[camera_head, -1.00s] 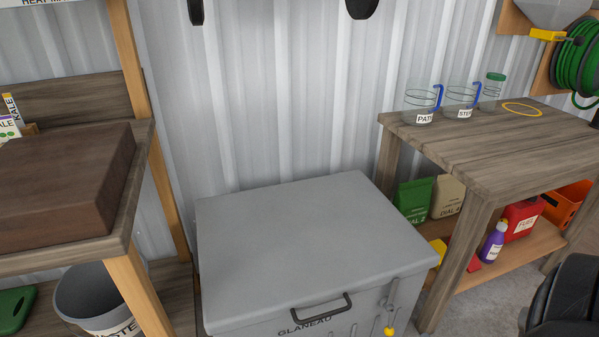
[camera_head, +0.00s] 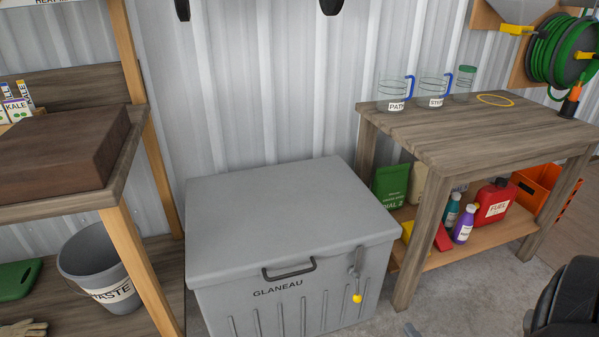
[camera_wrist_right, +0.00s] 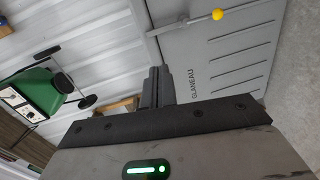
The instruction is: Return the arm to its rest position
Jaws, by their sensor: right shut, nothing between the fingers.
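My right gripper (camera_wrist_right: 158,87) shows in the right wrist view with its dark fingers together and nothing between them. The grey GLANEAU chest (camera_wrist_right: 215,75) lies beyond and to the right of the fingers, apart from them. In the head view, a dark rounded part of my right arm (camera_head: 570,300) shows at the lower right edge. My left gripper is not in view.
The closed chest (camera_head: 270,205) has a front handle (camera_head: 289,269) and a yellow-tipped latch (camera_head: 357,280). A wooden bench (camera_head: 455,130) with glass mugs stands at right, a shelf unit (camera_head: 128,260) with a waste bin (camera_head: 97,265) at left. Bare floor (camera_head: 480,290) lies between bench and arm.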

